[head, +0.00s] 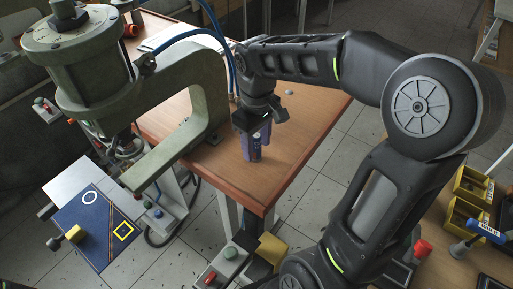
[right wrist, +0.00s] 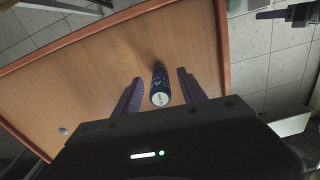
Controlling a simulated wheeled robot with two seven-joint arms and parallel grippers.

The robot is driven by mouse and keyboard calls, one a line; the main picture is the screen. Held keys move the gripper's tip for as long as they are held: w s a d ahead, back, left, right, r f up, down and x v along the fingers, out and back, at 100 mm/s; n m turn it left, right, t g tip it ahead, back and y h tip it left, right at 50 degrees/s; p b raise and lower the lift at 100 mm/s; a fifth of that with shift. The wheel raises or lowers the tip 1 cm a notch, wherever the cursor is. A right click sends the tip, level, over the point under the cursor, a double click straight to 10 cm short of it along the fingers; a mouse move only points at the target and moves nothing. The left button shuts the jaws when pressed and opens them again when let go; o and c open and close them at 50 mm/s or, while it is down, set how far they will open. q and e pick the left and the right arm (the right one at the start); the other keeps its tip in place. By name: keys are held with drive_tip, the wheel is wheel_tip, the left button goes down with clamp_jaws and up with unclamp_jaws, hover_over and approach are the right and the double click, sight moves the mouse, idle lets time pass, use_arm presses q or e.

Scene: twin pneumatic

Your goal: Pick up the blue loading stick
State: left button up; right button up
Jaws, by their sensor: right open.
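A blue cylinder with a pale round end (right wrist: 160,90), which I take to be the blue loading stick, stands on the wooden tabletop. White marks show on its side. My right gripper (head: 256,148) points down over the table near its front corner. Its purple fingers are open, one on each side of the cylinder in the right wrist view, with gaps left and right. In the head view the fingers largely hide the cylinder. My left gripper is not in view.
A green-grey press (head: 205,85) stands left of my right gripper. The wooden table (head: 300,130) is mostly clear, with a small pale round piece (right wrist: 63,132) on it. A blue-handled tool (head: 485,232) and yellow bins (head: 470,186) are at the right. A blue mat (head: 97,225) lies lower left.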

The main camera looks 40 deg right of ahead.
drive_tip(key=shift+f, duration=0.25)
drive_tip(key=shift+c, duration=0.2)
clamp_jaws()
idle(0.6)
